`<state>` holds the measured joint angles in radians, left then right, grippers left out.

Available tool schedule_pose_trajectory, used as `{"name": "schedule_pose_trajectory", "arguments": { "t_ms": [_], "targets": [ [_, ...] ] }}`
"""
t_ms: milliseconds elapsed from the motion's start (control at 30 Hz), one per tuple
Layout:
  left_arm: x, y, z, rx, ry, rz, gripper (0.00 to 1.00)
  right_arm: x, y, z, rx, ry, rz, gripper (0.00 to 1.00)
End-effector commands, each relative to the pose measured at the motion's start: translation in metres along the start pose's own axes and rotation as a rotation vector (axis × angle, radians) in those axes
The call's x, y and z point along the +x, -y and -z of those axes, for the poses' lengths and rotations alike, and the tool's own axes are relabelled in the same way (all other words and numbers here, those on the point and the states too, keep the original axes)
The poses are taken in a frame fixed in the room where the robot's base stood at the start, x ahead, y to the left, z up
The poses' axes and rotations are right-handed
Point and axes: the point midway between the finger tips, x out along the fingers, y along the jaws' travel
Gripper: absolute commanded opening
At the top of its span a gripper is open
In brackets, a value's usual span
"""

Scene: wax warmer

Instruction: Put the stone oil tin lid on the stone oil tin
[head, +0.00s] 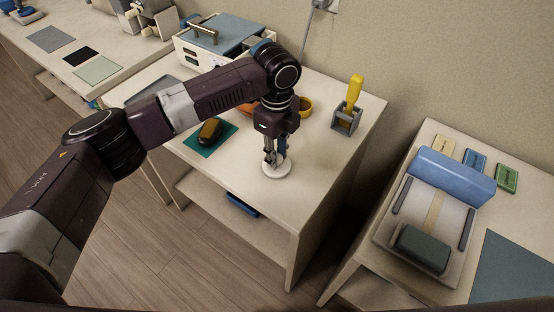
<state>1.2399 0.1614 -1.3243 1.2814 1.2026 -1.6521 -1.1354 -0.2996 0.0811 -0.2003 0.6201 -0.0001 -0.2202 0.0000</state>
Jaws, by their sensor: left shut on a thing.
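A pale, round, flat-looking piece (277,170), which looks like the stone oil tin lid, is at the front right part of the middle table. My left gripper (273,159) points down at it, with the fingers shut on its upper part. The gripper hides part of the piece. I cannot tell whether the stone oil tin is under it or elsewhere behind my arm. My right gripper is not in view.
A dark and amber block (210,130) lies on a teal mat (197,147), left of the gripper. A yellow-orange bowl (306,106) and a grey holder with a yellow-handled tool (347,118) stand behind. The table's front right (290,208) is clear.

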Motion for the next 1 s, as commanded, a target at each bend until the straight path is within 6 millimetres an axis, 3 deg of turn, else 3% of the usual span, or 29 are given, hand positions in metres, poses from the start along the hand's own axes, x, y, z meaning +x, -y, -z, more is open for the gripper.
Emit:
{"name": "schedule_pose_trajectory", "arguments": {
  "t_ms": [1000],
  "targets": [
    [-0.0072,0.0001,0.0001,0.0,0.0,0.0,0.0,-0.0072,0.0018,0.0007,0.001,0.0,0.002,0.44]
  ]
}}
